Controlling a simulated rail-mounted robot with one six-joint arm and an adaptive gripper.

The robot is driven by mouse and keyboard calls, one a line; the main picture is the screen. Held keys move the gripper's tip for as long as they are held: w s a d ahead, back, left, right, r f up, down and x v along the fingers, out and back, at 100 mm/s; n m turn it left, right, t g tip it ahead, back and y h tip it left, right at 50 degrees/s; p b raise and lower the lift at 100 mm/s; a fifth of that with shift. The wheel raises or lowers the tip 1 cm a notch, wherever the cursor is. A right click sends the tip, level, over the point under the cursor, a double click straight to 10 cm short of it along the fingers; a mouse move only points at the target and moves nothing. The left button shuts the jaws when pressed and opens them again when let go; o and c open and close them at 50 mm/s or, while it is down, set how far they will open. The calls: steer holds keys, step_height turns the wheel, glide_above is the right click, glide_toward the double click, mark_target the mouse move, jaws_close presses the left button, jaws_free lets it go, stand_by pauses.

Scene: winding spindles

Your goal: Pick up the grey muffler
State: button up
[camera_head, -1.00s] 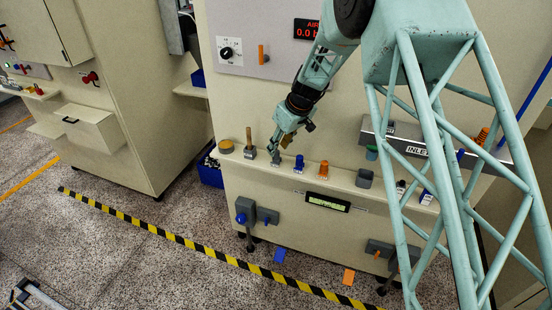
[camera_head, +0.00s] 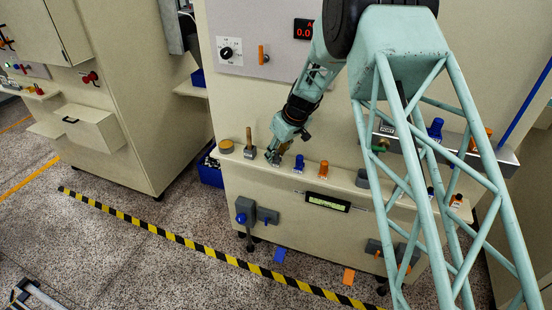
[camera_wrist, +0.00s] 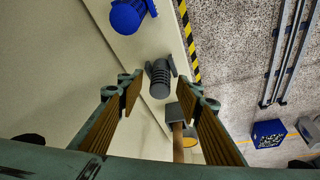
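The grey muffler (camera_wrist: 158,76), a dark ribbed piece with a side stub, stands on the narrow shelf in the wrist view. It appears just beyond and between the fingertips of my gripper (camera_wrist: 160,92). The two fingers are spread wide with nothing between them. In the head view my gripper (camera_head: 276,153) points down at the shelf, left of the blue piece, and largely covers the grey muffler there. I cannot tell the exact gap between fingertips and muffler.
The shelf (camera_head: 343,184) also holds a wooden-handled grey block (camera_head: 249,152), a round tan piece (camera_head: 226,146), a blue piece (camera_head: 299,163), an orange piece (camera_head: 323,169) and a dark grey piece (camera_head: 363,178). The handled block (camera_wrist: 180,114) is close to my right finger.

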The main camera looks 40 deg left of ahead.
steer(key=shift+c, duration=0.9)
steer(key=c, duration=0.7)
steer(key=shift+r, duration=0.1)
steer(key=shift+r, duration=1.65)
steer(key=s+d+r+b, duration=0.1)
steer(key=s+d+b, duration=0.1)
steer(key=s+d, duration=0.7)
steer(key=d, duration=0.4)
steer(key=shift+s+r, duration=0.2)
steer(key=shift+r, duration=0.05)
